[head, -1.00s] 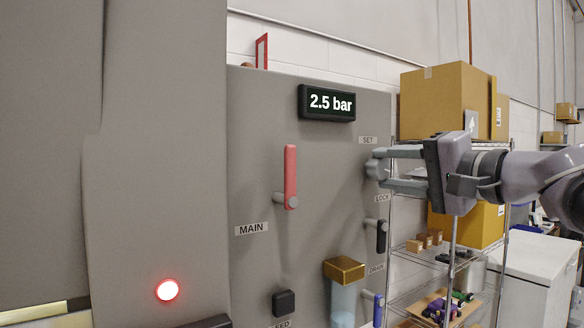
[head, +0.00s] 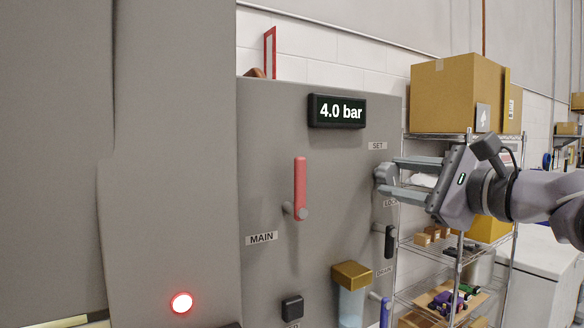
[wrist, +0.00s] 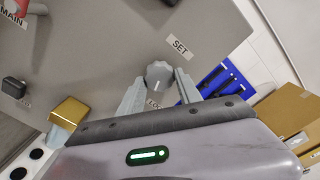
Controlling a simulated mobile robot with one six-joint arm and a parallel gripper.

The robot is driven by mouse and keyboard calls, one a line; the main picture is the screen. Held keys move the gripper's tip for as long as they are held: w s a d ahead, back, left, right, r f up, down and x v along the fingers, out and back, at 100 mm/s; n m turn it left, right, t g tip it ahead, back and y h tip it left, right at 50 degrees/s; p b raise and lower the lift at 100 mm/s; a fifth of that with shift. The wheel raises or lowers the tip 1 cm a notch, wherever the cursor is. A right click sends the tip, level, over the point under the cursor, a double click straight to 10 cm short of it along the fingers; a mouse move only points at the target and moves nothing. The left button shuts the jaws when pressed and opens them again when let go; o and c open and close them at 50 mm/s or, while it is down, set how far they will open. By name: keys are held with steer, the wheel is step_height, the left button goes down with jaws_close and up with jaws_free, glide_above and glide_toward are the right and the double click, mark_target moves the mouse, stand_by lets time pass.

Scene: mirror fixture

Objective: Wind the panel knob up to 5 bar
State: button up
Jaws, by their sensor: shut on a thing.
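The grey panel (head: 260,190) carries a black display (head: 337,112) that reads 4.0 bar. The grey SET knob (head: 381,177) is at the panel's right side, below the SET label (head: 377,146). My gripper (head: 392,177) reaches in from the right and is shut on the knob. In the wrist view the knob (wrist: 159,74) sits between the tips of the two grey fingers, with a pale mark on its face.
A red lever (head: 300,185) is left of the knob, above the MAIN label (head: 262,238). A black LOCK handle (head: 390,241) is just below the knob. A brass-capped cylinder (head: 351,275) stands lower. Wire shelving with boxes (head: 455,95) is to the right.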

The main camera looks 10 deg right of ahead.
steer(key=m+p, duration=0.3)
steer(key=m, duration=0.2)
steer(key=shift+a+f+m+p, duration=0.1)
steer(key=shift+f+m+p, duration=0.05)
steer(key=shift+m+p, duration=1.85)
steer(key=shift+m, duration=0.3)
steer(key=o, duration=1.4)
steer(key=shift+c, duration=0.2)
steer(key=shift+s, duration=0.1)
